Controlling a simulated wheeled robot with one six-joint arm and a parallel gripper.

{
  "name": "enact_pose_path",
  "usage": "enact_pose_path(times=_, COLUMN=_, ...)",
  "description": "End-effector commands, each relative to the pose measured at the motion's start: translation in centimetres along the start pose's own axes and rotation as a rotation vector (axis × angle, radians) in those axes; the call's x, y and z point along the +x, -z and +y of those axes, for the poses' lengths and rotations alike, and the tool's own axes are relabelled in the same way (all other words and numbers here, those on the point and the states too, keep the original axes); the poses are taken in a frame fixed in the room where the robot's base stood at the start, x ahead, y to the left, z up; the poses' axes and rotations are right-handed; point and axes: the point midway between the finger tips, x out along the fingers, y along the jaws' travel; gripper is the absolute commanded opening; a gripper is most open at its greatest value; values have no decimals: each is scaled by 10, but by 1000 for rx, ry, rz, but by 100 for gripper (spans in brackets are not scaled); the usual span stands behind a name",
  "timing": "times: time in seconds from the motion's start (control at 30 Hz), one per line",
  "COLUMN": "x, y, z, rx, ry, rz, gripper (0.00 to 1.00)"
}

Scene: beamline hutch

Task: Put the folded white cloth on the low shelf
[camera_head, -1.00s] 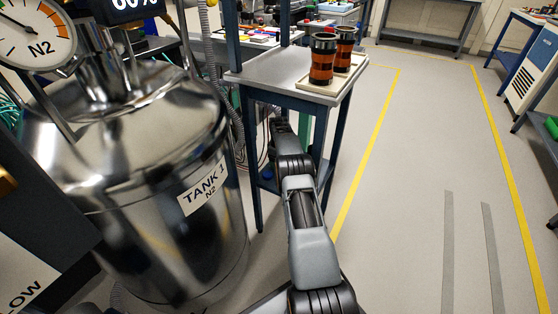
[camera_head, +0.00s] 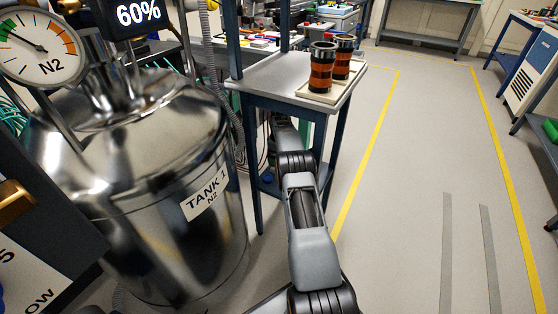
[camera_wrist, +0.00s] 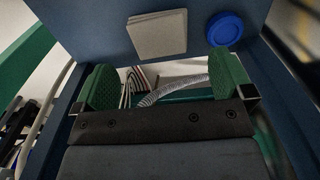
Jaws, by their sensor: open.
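The folded white cloth (camera_wrist: 157,35) shows in the wrist view as a pale square with layered edges. It lies flat on a blue surface (camera_wrist: 90,22), which looks like the low shelf of the blue-legged table. My gripper (camera_wrist: 164,76) is open, its two green pads wide apart with no object between them. The cloth is ahead of the pads and apart from them. In the head view my arm reaches down beside the table, and a bit of the low shelf (camera_head: 268,186) shows. The cloth and my gripper are hidden there.
A blue round lid (camera_wrist: 225,28) lies right of the cloth. Two dark-and-orange jars (camera_head: 321,68) stand on a board on the table top (camera_head: 270,75). A shiny tank (camera_head: 150,190) stands close left of my arm. Floor (camera_head: 410,180) to the right is clear.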

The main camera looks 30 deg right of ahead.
Motion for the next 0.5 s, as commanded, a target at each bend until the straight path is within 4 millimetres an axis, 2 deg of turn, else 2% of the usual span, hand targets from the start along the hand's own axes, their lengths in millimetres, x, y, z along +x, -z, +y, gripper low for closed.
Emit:
enact_pose_path(times=0.03, x=-16, y=0, z=0, rx=0, ry=-2, rz=2, gripper=98)
enact_pose_path(times=0.2, x=-47, y=0, z=0, rx=0, ry=-2, rz=1, gripper=98)
enact_pose_path(times=0.33, x=-64, y=0, z=0, rx=0, ry=-1, rz=1, gripper=98)
enact_pose_path(times=0.5, x=-77, y=0, z=0, rx=0, ry=0, rz=0, gripper=98)
